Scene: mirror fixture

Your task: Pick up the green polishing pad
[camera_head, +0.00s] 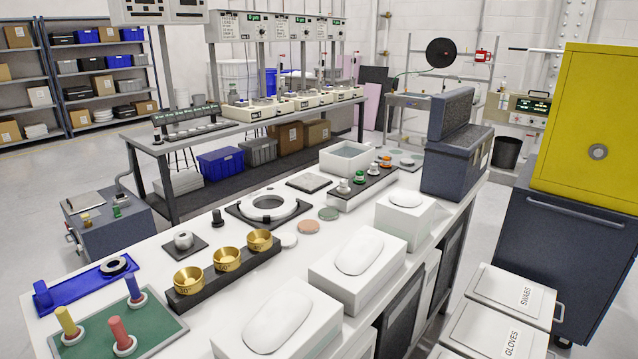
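A flat round green pad (329,213) lies on the white worktop (215,230), near the middle of the camera_head view. Neither of my grippers is in view.
A white ring fixture (268,207) stands left of the green pad. A black block with several brass cups (227,259) is at the lower left. White boxes (357,271) bearing white rounded pieces stand along the right. A rack of small knobs (361,188) is behind.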

